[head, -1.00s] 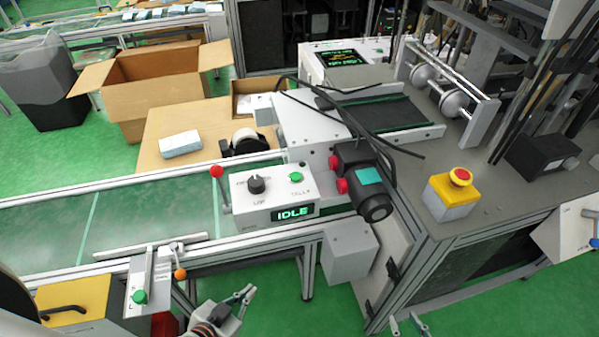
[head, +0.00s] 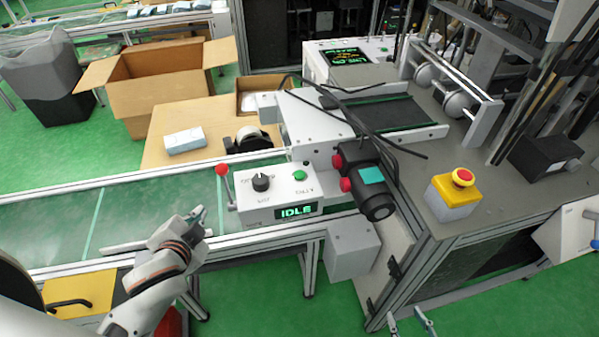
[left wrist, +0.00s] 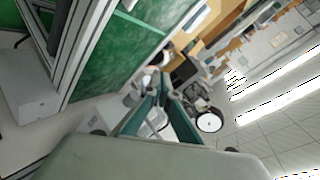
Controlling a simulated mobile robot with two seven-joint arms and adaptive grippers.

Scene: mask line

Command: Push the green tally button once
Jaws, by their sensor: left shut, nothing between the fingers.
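The green tally button (head: 299,175) is a small round cap on the top of a white control box (head: 262,205). The box also has a black knob (head: 261,182) and a display reading IDLE. My left gripper (head: 200,218) is shut and empty over the near edge of the conveyor, left of the box and apart from the button. Its fingers also show in the left wrist view (left wrist: 158,92), where I cannot make out the button. My right gripper (head: 408,321) shows only its fingertips at the bottom edge, spread apart and empty.
A red-balled lever (head: 222,170) stands at the box's left side. A black motor with red caps (head: 366,186) and cables is close on the right. A yellow emergency stop box (head: 454,193) sits on the machine table. The green conveyor belt (head: 140,215) is clear to the left.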

